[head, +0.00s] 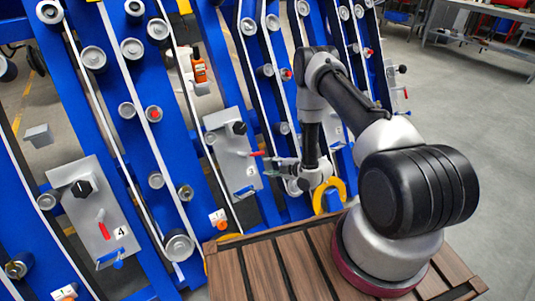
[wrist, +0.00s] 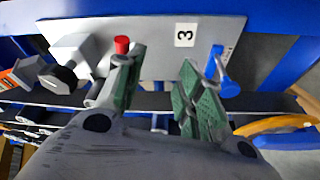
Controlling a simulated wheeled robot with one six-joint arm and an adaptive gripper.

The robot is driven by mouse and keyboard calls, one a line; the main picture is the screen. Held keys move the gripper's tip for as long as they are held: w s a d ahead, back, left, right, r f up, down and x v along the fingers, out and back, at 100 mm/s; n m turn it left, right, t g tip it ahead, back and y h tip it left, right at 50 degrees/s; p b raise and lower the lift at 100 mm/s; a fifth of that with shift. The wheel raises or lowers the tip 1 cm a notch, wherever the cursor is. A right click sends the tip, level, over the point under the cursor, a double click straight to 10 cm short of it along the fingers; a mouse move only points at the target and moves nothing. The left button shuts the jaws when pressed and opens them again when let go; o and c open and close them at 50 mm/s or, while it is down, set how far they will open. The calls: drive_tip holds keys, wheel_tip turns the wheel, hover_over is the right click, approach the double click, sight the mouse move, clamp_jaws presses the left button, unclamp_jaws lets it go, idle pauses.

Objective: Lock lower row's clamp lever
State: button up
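A grey panel marked 3 (head: 224,152) is mounted on the blue frame and spans the top of the wrist view (wrist: 155,32). It carries a red-tipped lever (head: 257,154), a black knob (head: 240,128) and a blue lever (head: 245,193). In the wrist view the red tip (wrist: 121,46) is close to my left finger's end, outside the gap; contact is unclear. The blue lever (wrist: 229,86) stands just right of my right finger. My gripper (head: 277,167) is open, with nothing between its green pads in the wrist view (wrist: 163,72).
Another panel marked 4 (head: 82,195), with a red lever (head: 102,225) and black knob, is at left. Blue beams with several grey rollers surround the panels. A yellow hook-shaped part (head: 337,187) is near my wrist. Open floor lies at right.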

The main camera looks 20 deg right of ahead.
sight(256, 154)
drive_tip(key=r, duration=0.1)
drive_tip(key=w+r+n+t, duration=0.1)
drive_tip(key=w+a+r+n+y, duration=0.1)
drive_tip(key=shift+r+t, duration=0.3)
drive_tip(key=x, duration=0.7)
drive_tip(key=shift+f, duration=0.1)
clamp_jaws()
